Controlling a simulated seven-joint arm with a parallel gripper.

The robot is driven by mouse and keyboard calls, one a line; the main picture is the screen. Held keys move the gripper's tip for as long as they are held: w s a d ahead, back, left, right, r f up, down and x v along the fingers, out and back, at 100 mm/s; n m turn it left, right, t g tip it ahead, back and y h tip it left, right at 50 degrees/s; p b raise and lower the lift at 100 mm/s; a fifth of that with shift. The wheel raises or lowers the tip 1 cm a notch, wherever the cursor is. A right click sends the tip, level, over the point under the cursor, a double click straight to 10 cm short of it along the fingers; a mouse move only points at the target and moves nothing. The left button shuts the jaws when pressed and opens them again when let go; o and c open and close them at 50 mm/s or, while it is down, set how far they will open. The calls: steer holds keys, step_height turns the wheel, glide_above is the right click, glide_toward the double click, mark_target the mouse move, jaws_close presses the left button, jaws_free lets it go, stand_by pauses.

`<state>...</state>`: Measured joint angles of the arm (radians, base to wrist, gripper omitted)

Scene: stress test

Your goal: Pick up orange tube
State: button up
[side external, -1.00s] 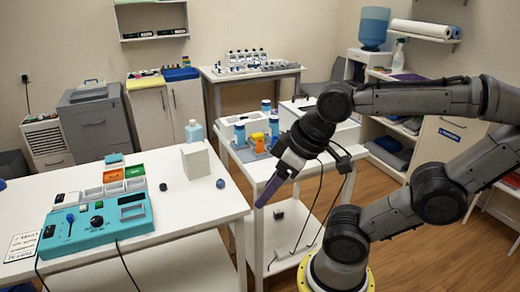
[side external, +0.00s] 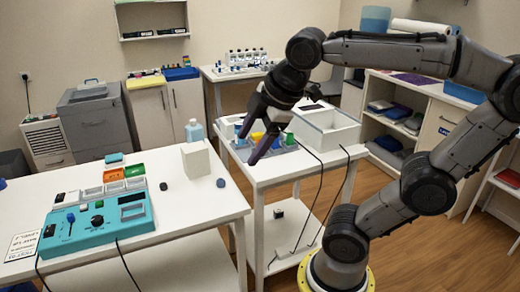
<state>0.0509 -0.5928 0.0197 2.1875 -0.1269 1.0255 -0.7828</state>
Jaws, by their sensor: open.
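A small yellow-orange object (side external: 257,138), which looks like the orange tube, stands among blue items on the white side table (side external: 262,180). It is partly hidden by my gripper. My gripper (side external: 246,150) points down over this table with its two dark purple fingers spread apart. In the picture the yellow-orange object shows between the fingers. I cannot tell whether the fingers are around it or only in front of it. Nothing is seen held.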

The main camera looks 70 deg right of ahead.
steer(key=w+d+r+n+g+h, duration=0.2)
steer(key=w+d+n+g+h, duration=0.3)
steer(key=w+d, duration=1.3)
steer(key=d+f+g+y, duration=0.1)
steer(key=d+f, duration=0.2)
steer(key=d, duration=0.3)
steer(key=d+f+y, duration=0.1)
steer(key=d+f, duration=0.3)
steer(key=d, duration=0.3)
steer(key=shift+g, duration=0.8)
steer(key=x, duration=0.5)
steer(key=s+x, duration=0.1)
steer(key=x, duration=0.4)
steer(key=d+x, duration=0.1)
steer(key=x, duration=0.4)
steer(key=shift+s+d+r, duration=0.1)
steer(key=shift+s+d, duration=0.05)
steer(key=shift+s, duration=0.3)
steer(key=shift+x, duration=2.6)
steer(key=shift+r+y, duration=0.15)
steer(key=shift+y, duration=0.15)
jaws_close()
